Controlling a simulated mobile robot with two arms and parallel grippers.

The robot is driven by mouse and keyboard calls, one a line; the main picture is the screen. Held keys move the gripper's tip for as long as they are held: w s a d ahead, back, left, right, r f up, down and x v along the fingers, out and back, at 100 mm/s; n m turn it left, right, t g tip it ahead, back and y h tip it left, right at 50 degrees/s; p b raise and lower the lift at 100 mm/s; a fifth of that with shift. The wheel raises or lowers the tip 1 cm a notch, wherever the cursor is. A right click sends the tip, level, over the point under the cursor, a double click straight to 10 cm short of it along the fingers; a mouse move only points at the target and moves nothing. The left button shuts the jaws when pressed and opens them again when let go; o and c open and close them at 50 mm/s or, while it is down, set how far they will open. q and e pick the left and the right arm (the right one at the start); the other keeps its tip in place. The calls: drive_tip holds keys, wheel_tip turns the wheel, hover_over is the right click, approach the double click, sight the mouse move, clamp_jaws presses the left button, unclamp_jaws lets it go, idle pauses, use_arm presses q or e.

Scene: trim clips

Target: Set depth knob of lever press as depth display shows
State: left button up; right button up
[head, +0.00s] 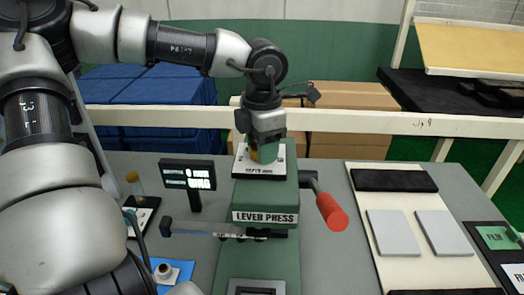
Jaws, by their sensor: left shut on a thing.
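The green lever press (262,196) stands in the middle of the table, with a white "LEVER PRESS" label. On its top is a white depth plate (241,165) with dark marks and lettering. My left gripper (265,147) points down over this plate and is shut on the depth knob (266,154). Most of the knob is hidden by the gripper, so its setting cannot be read. The black depth display (188,173) stands left of the press with two lit lines, partly blurred; a unit of mm shows. My right gripper is out of view.
The press lever with its red grip (331,212) sticks out at the right. A cream board (362,229) with two grey plates lies further right. A small amber-topped item (135,186) stands at the left. A white rail (400,123) runs behind the table.

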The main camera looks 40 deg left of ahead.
use_arm(q)
drive_tip(key=m+b, duration=0.2)
drive_tip(key=m, duration=0.1)
drive_tip(key=shift+m, duration=0.3)
drive_tip(key=m+b, duration=0.1)
drive_tip(key=m, duration=0.2)
drive_tip(key=shift+d, duration=0.1)
drive_tip(key=shift+r+m, duration=0.1)
drive_tip(key=shift+m, duration=0.3)
drive_tip(key=o, duration=0.9)
wheel_tip(320, 180, up, 10)
drive_tip(key=shift+f+b, duration=0.1)
drive_tip(key=shift+b, duration=0.25)
drive_tip(key=shift+r, duration=0.5)
